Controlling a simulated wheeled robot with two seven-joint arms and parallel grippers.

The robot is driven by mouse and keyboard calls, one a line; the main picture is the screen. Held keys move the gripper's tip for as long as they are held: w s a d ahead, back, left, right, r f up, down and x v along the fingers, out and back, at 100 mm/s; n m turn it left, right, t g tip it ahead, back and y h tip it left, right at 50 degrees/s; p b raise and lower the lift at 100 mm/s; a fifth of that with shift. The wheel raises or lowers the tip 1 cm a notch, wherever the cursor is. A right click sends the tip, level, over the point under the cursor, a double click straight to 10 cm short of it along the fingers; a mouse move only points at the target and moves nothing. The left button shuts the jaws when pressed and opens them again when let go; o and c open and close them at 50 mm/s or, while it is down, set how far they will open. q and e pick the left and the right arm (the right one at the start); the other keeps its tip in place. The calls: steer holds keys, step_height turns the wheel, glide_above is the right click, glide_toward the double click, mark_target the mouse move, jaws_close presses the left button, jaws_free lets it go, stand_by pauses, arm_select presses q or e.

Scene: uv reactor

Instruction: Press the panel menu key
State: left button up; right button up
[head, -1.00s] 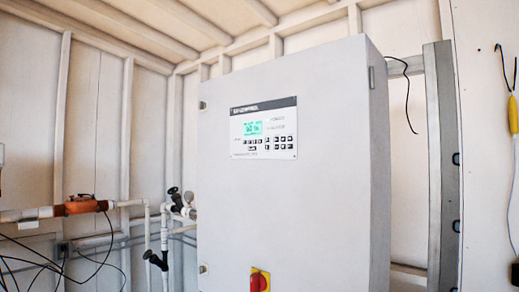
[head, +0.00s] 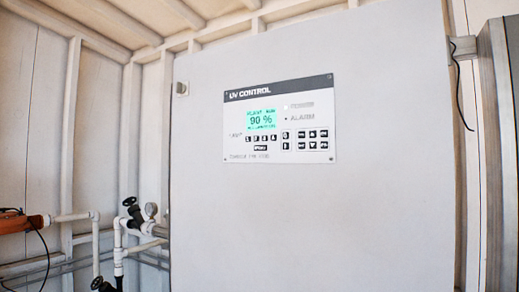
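The UV control panel (head: 305,95) is on the front of the large grey cabinet, in the upper middle of the head view. It has a dark header and a lit green display (head: 261,119) showing 90 %. Below the display is a row of small dark keys (head: 261,138). A single wider dark key (head: 260,148) sits beneath that row. Its lettering is too blurred to read for certain. Another block of dark keys (head: 311,140) is at the panel's lower right. Neither of my grippers is in view.
The cabinet front (head: 300,220) is flat and clear below the panel. White pipes with black-handled valves (head: 133,212) stand to its left, with an orange fitting (head: 20,222) further left. A grey upright post (head: 497,150) and a dark cable (head: 459,85) are at the right.

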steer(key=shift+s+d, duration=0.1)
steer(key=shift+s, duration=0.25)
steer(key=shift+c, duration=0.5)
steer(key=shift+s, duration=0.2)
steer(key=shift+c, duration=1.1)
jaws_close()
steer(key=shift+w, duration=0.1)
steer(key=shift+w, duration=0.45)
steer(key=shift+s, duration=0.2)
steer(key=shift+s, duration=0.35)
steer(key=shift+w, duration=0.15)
